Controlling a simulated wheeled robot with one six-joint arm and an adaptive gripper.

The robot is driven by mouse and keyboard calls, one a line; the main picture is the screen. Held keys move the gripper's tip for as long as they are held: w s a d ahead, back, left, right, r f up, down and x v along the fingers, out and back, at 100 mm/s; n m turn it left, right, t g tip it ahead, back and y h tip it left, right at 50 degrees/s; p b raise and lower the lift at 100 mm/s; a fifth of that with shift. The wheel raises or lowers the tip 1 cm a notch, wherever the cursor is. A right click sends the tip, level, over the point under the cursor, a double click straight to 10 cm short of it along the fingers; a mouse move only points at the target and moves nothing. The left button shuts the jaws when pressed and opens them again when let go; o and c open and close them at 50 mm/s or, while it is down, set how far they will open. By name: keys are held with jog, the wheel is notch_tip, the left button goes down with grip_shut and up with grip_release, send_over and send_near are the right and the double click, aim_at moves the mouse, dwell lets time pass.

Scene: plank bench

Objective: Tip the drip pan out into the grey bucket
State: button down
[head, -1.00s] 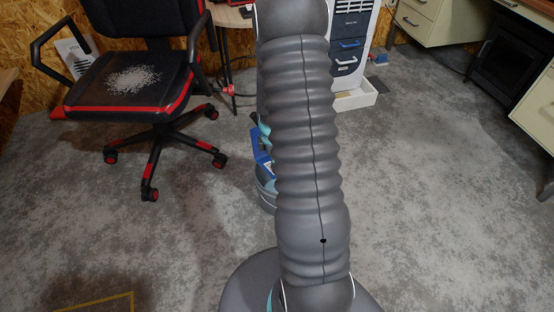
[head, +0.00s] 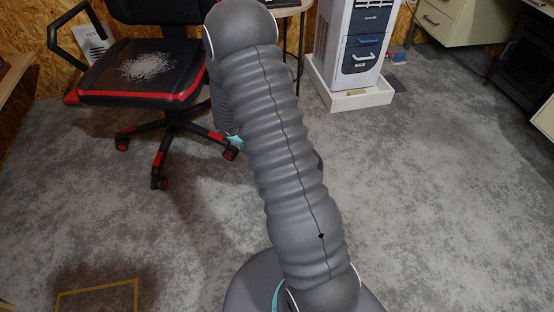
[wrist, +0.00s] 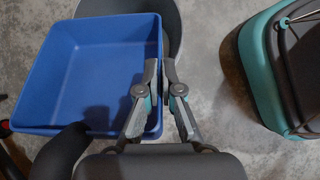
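The blue drip pan (wrist: 85,75) fills the left of the wrist view, with its open inside towards the camera. Its floor looks plain, with a dark patch near the lower edge; I cannot tell whether anything lies in it. My gripper (wrist: 161,70) has its two fingers closed on the pan's right wall at the rim. A rounded grey shape (wrist: 176,30) shows partly behind the pan; I cannot tell whether it is the grey bucket. In the head view my arm hides the pan and gripper.
A dark grey and teal body (wrist: 265,70) stands to the right in the wrist view. An office chair (head: 135,85) with white granules on its seat is at the back left. A white cabinet (head: 335,60) on a low white base stands behind. Open floor lies to the right.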

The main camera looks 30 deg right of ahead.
jog(key=shift+w+a+f+h+b, duration=0.25)
jog(key=shift+a+f+h+b, duration=0.2)
jog(key=shift+f+h+b, duration=0.3)
notch_tip(320, 180, down, 2)
jog(key=g+h+b, duration=0.1)
jog(key=h+b, duration=0.1)
jog(key=b, duration=0.1)
jog(key=shift+a+g+h, duration=0.15)
jog(key=shift+g+h, duration=0.1)
jog(key=shift+g, duration=0.05)
jog(key=shift+w+a+f+g+h+b, duration=0.15)
jog(key=shift+f+g+h+b, duration=0.35)
jog(key=shift+h+b, duration=0.5)
